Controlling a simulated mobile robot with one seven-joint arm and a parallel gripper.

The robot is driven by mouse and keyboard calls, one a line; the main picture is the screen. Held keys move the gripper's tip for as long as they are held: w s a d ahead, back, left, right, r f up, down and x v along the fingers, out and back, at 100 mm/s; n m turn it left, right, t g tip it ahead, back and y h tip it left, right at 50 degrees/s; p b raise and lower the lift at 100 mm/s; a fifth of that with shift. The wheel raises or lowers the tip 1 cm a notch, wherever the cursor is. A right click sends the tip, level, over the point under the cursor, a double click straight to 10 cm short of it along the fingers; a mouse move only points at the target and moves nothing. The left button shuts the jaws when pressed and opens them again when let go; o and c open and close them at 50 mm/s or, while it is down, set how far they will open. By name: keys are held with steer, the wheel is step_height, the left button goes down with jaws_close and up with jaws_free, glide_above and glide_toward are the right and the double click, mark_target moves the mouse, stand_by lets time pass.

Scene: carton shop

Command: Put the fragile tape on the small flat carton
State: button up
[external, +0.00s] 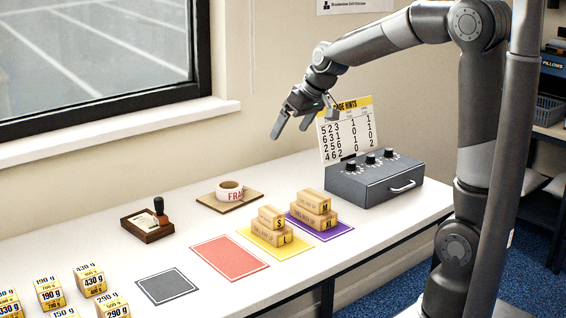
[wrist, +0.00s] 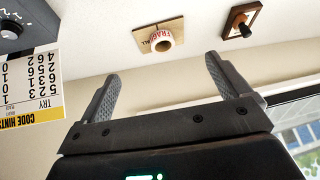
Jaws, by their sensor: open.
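The fragile tape (external: 229,191) is a white roll with red lettering. It lies on a flat brown board (external: 207,201) at the back of the table, and shows in the wrist view (wrist: 162,40). Small flat cartons are stacked in pairs. On the yellow mat (external: 290,250), a carton marked S (external: 272,217) lies on one marked L (external: 272,234). On the purple mat (external: 326,236), a carton marked M (external: 314,201) lies on another carton (external: 314,216). My gripper (external: 305,122) is open and empty, high above the table; its fingers also show in the wrist view (wrist: 162,70).
A dark dial box (external: 375,182) and a code hints card (external: 346,130) stand at the right. A stamp on a wooden tray (external: 147,226) is left of the tape. Several weight blocks (external: 50,292) are front left. The red mat (external: 230,258) and grey mat (external: 167,285) are empty.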

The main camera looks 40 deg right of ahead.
steer(key=s+d+m+h, duration=0.1)
steer(key=s+d, duration=0.1)
steer(key=s, duration=1.1)
steer(key=s+d+r+m+h, duration=0.1)
steer(key=s+d, duration=0.1)
steer(key=s, duration=1.1)
steer(key=shift+s, duration=0.4)
